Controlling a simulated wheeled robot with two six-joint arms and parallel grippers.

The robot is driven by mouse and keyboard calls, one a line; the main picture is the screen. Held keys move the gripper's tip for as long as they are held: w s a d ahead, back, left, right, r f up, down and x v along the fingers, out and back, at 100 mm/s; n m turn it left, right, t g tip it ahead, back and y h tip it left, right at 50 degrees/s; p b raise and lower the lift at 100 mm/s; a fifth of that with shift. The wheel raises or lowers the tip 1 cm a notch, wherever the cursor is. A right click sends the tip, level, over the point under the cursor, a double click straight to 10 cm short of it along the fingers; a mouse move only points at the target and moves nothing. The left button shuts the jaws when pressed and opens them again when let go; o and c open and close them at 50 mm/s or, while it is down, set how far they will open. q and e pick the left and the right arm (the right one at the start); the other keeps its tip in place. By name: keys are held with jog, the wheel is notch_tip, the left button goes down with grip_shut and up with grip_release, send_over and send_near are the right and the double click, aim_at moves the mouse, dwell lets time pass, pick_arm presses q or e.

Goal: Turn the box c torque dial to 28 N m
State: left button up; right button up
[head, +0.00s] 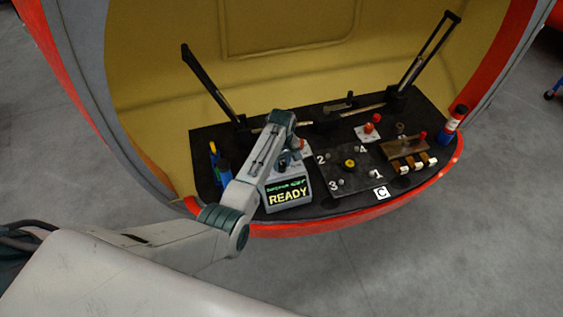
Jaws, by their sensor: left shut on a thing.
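My left arm reaches over the box from the left. My left gripper (285,160) points down at the top of the box and is shut on the dark dial there. The dial is mostly hidden by the gripper, so I cannot read its setting. My right gripper is not in view.
Right of the box is a dark plate (343,181) with numbered bolts and a yellow centre piece (350,163). Blue and yellow items (222,170) stand left of the box.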

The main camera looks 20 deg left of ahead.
pick_arm(q)
jog(key=n+p, duration=0.2)
jog(key=n, duration=0.1)
jog(key=shift+r, duration=0.15)
jog(key=n+p, duration=0.1)
jog(key=n, duration=0.2)
jog(key=n+p, duration=0.1)
jog(key=n, duration=0.1)
jog(key=shift+n, duration=0.4)
jog(key=n+p, duration=0.1)
jog(key=n, duration=0.4)
jog(key=shift+p, duration=0.4)
jog(key=shift+n, duration=1.9)
jog(key=shift+p, duration=0.3)
